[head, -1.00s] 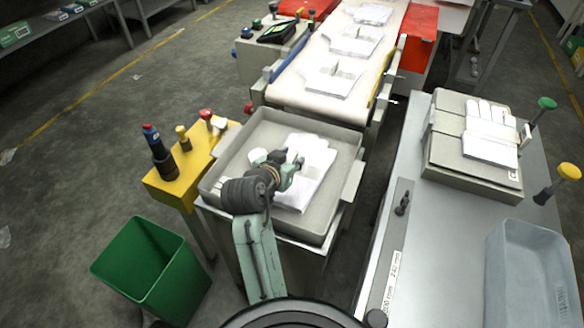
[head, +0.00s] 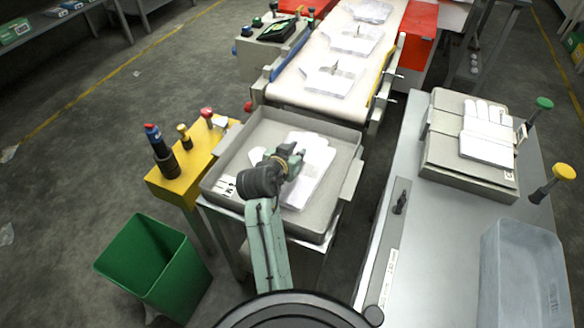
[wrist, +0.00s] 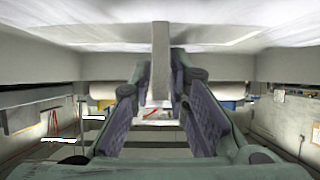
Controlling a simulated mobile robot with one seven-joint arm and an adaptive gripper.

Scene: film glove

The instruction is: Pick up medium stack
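White flat glove stacks lie in the grey tray (head: 350,152) in the head view; one stack (head: 318,158) is partly hidden by my gripper. My gripper (head: 290,158) is over the tray, above or at the stack's left part; I cannot tell whether it touches. In the wrist view my gripper (wrist: 163,85) has a gap between its two purple-padded fingers. A grey upright bar (wrist: 160,50) shows between the fingertips; I cannot tell what it is. A pale, blurred surface fills the top of that view. Which stack is the medium one I cannot tell.
A conveyor (head: 290,92) with white glove shapes stands behind the tray. A yellow stand (head: 190,155) and green bin (head: 150,262) are at the left. At the right a grey table (head: 420,215) holds a box with a glove on top (head: 470,170) and a clear bin (head: 520,270).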

